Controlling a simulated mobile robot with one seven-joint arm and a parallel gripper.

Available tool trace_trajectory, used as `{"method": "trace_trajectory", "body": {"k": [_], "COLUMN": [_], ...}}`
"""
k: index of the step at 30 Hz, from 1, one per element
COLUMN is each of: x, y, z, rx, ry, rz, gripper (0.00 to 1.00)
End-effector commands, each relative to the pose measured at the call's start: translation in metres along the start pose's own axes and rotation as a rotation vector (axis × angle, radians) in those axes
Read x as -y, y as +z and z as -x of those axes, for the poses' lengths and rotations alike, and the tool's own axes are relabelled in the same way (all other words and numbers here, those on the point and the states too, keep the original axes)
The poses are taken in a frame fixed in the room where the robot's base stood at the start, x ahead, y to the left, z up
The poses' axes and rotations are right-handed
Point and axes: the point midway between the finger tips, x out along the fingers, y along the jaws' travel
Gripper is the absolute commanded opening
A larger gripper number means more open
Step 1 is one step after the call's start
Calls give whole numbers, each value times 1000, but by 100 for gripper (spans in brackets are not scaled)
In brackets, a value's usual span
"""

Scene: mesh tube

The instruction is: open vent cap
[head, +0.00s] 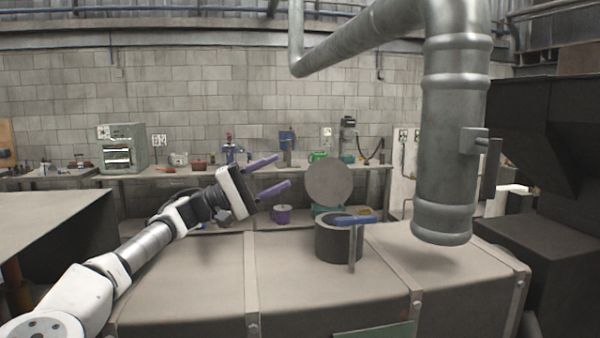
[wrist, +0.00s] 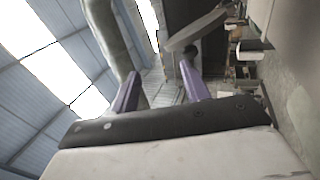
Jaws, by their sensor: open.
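The vent is a short dark cylinder (head: 332,246) standing on the tan duct top. Its round grey cap (head: 329,182) stands up at the cylinder's back edge, tilted open with its flat face toward the head camera. In the wrist view a grey disc that looks like the cap (wrist: 197,29) shows nearly edge-on beyond the fingers. A blue handle (head: 356,220) on a thin upright post is at the cylinder's front right. My gripper (head: 282,172) is open and empty, left of the cap and above the duct. Its purple fingers also show in the wrist view (wrist: 159,74).
A large metal pipe (head: 455,130) with a side box hangs at the right, above the duct (head: 200,285). A workbench (head: 200,174) with tools and boxes runs along the back wall. A flat table (head: 45,220) is at the left. The duct top left of the vent is clear.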

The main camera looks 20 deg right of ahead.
Motion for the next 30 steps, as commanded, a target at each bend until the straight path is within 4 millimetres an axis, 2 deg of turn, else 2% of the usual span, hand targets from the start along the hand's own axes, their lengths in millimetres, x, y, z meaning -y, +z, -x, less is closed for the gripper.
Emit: {"method": "trace_trajectory", "body": {"k": [3, 6, 16, 20, 23, 25, 26, 27, 29, 30], "x": [-8, -10, -11, -16, -35, -62, -78, -101, -140, -165], "y": [0, 0, 0, 3, 17, 36, 48, 67, 98, 120], "z": [16, 23, 26, 20, -4, -31, -45, -62, -85, -95], "rx": [-1, 0, 1, 15, 78, 159, 206, 280, 401, 485], "ry": [1, 0, 0, 15, 77, 160, 206, 277, 392, 469], "rz": [-1, 0, 0, 1, 6, 15, 22, 33, 54, 72], "gripper": [46, 46, 46, 31, 18, 8, 5, 0, 0, 0]}}
